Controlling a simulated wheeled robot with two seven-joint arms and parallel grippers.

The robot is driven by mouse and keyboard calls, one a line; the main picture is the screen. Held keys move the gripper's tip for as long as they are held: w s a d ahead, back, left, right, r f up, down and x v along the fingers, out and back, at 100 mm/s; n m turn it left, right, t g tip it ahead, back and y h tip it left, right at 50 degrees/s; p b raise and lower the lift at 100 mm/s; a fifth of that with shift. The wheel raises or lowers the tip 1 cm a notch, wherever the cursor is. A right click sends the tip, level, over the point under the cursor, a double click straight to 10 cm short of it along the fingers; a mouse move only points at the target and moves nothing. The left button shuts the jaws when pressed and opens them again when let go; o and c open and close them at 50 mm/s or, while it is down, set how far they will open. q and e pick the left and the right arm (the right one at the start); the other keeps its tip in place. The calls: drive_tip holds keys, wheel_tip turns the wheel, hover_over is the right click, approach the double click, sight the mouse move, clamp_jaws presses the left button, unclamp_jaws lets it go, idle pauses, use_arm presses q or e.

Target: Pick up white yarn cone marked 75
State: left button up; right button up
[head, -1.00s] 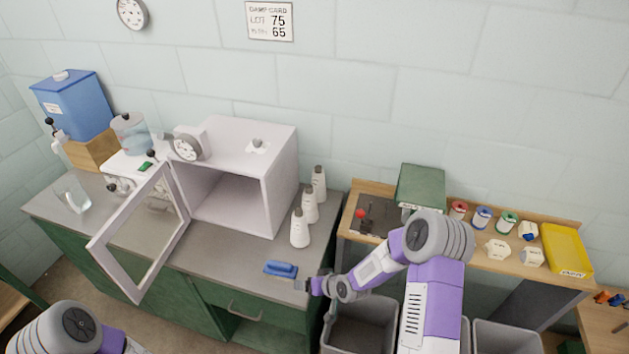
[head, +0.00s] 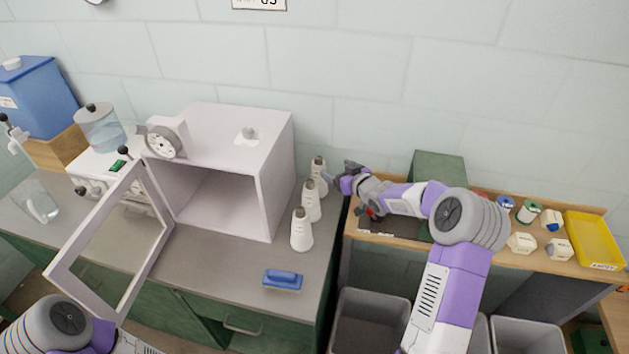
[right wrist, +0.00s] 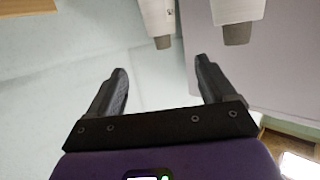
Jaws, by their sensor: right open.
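Three white yarn cones with grey tips stand in a row on the grey counter: a back cone (head: 318,175), a middle cone (head: 311,204) and a front cone (head: 301,233). Their markings are too small to read. My right gripper (head: 338,179) is just right of the back and middle cones, near the height of their tips. In the right wrist view, my right gripper (right wrist: 160,85) is open with nothing between its fingers. Two cones show beyond it, one cone (right wrist: 157,18) ahead and another cone (right wrist: 236,18) to the right, both apart from the fingers. My left gripper is out of view.
A white box-like cabinet (head: 277,190) with its door (head: 100,250) open stands left of the cones. A blue-handled brush (head: 283,280) lies in front. A wooden shelf (head: 480,252) with spools and a yellow tray (head: 592,240) is at the right.

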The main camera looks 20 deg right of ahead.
sight(318, 176)
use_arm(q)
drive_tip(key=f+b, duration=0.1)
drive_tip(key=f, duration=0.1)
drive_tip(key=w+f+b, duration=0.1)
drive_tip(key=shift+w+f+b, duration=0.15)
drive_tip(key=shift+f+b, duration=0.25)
use_arm(e)
drive_tip(key=w+a+f, duration=0.1)
drive_tip(key=w+f, duration=0.4)
drive_tip(key=w, duration=0.3)
drive_tip(key=shift+w+a+f, duration=0.2)
drive_tip(key=shift+a+f, duration=0.15)
drive_tip(key=shift+f, duration=0.05)
drive_tip(key=shift+r, duration=0.1)
clamp_jaws()
